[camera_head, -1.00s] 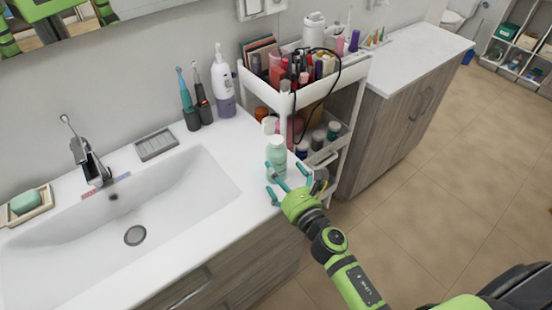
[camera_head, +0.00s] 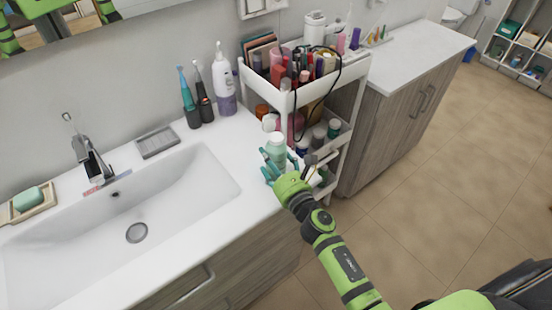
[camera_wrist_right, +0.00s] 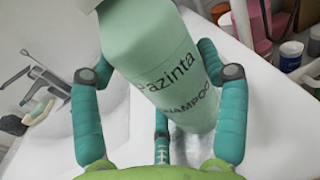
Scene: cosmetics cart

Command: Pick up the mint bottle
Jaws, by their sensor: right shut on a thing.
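The mint bottle (camera_head: 276,151) stands upright at the right end of the white sink counter in the head view. In the right wrist view the mint bottle (camera_wrist_right: 170,75) fills the middle, with "azinta" and "shampoo" lettering showing. My right gripper (camera_head: 277,165) has its teal fingers closed around the bottle's lower body. In the wrist view the right gripper's fingers (camera_wrist_right: 160,90) lie on both sides of the bottle, with a third finger below. I cannot tell whether the bottle's base touches the counter. My left gripper is not in view.
A white cart (camera_head: 290,98) full of cosmetics stands close behind and right of the bottle. A purple-and-white pump bottle (camera_head: 225,92) and electric toothbrushes (camera_head: 188,105) stand at the wall. The sink basin (camera_head: 150,205) is empty. Open floor (camera_head: 430,210) lies to the right.

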